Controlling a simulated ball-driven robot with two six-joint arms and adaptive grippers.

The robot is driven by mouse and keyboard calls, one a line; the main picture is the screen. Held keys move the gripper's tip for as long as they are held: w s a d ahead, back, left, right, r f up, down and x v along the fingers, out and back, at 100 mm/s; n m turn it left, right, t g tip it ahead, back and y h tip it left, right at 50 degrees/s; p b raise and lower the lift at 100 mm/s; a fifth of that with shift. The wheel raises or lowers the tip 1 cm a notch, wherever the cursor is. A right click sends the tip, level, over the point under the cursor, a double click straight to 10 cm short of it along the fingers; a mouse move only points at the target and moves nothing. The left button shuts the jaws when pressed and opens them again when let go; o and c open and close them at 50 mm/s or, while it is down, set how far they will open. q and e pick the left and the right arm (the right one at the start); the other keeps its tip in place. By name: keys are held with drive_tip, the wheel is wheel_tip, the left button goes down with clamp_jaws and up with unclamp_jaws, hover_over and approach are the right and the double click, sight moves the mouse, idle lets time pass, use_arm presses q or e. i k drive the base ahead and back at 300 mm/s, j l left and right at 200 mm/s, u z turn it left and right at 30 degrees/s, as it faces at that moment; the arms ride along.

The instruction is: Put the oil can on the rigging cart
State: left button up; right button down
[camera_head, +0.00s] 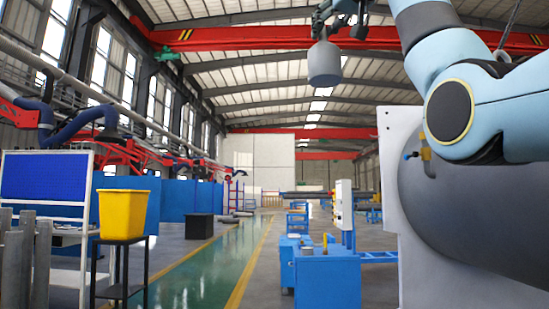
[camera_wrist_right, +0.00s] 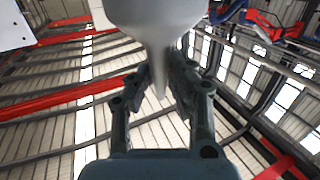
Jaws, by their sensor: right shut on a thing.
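A grey oil can (camera_head: 324,65) with a round body and narrow neck hangs high up, above the shop floor in the head view. My right gripper (camera_head: 324,24) is shut on its thin upper part. In the right wrist view the oil can (camera_wrist_right: 160,18) sits between the fingers of my right gripper (camera_wrist_right: 158,82), its spout tapering between them. I cannot tell for sure which piece is the rigging cart; a blue cabinet-like unit (camera_head: 328,282) stands at the lower middle. My left gripper is out of view.
A large grey shell (camera_head: 465,225) with a white flange (camera_head: 397,165) fills the right side. A yellow bin (camera_head: 122,214) stands on a black stand (camera_head: 121,267) at the left, beside a blue-panelled rack (camera_head: 45,177). The green floor lane (camera_head: 203,274) is clear.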

sight(323, 272)
drive_tip(key=i, duration=2.15)
drive_tip(key=i+j, duration=0.1)
drive_tip(key=i, duration=2.1)
drive_tip(key=i+z, duration=0.4)
drive_tip(key=i, duration=0.2)
drive_tip(key=i+j+z, duration=0.4)
drive_tip(key=i, duration=0.15)
drive_tip(key=l, duration=0.1)
